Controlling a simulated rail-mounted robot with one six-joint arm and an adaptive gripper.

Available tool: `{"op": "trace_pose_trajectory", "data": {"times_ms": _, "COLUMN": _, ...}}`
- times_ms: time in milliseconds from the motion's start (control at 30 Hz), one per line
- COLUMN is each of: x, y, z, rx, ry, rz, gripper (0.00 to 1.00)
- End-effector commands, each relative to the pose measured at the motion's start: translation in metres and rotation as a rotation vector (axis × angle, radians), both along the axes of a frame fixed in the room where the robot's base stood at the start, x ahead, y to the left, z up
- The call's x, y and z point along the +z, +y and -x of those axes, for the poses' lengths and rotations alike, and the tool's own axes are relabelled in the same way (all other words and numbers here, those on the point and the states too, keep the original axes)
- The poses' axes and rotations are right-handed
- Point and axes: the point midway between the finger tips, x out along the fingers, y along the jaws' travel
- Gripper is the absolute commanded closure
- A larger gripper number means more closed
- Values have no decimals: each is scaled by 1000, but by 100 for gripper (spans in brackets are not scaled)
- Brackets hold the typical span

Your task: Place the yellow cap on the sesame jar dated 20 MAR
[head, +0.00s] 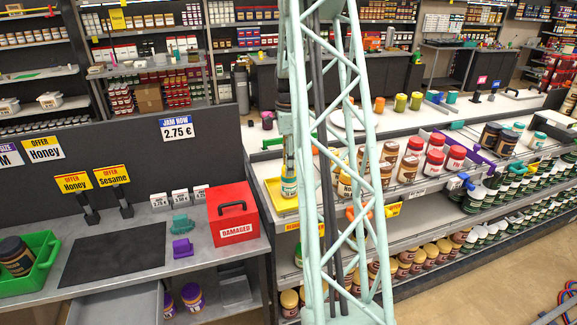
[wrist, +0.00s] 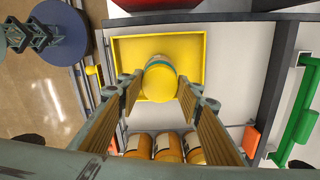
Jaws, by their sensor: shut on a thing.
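The yellow cap (wrist: 160,80) is between the fingertips of my gripper (wrist: 158,88) in the wrist view. A teal-and-white band shows at its far edge, seemingly part of a jar right beneath, so I cannot tell whether the cap is seated. In the head view my gripper (head: 289,160) points down over a small jar (head: 289,188) with a teal-and-white label, at the yellow tray (head: 272,196). The tray also shows in the wrist view (wrist: 192,50). No 20 MAR date is legible.
Several orange-capped jars (wrist: 167,146) stand close to the fingers. A red DAMAGED box (head: 232,228) is left of the tray. A green crate (head: 42,262) with a dark jar stands on the left table beside a clear black mat (head: 113,254).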

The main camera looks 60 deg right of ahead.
Motion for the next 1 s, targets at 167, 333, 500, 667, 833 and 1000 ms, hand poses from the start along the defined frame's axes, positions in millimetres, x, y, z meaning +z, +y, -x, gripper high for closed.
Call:
{"op": "trace_pose_trajectory", "data": {"times_ms": 167, "x": 0, "y": 0, "z": 0, "rx": 0, "ry": 0, "rz": 0, "gripper": 76}}
{"op": "trace_pose_trajectory", "data": {"times_ms": 333, "x": -3, "y": 0, "z": 0, "rx": 0, "ry": 0, "rz": 0, "gripper": 76}}
{"op": "trace_pose_trajectory", "data": {"times_ms": 500, "x": -3, "y": 0, "z": 0, "rx": 0, "ry": 0, "rz": 0, "gripper": 55}}
{"op": "trace_pose_trajectory", "data": {"times_ms": 667, "x": -3, "y": 0, "z": 0, "rx": 0, "ry": 0, "rz": 0, "gripper": 54}}
{"op": "trace_pose_trajectory", "data": {"times_ms": 833, "x": -3, "y": 0, "z": 0, "rx": 0, "ry": 0, "rz": 0, "gripper": 54}}
{"op": "trace_pose_trajectory", "data": {"times_ms": 1000, "x": 0, "y": 0, "z": 0, "rx": 0, "ry": 0, "rz": 0, "gripper": 54}}
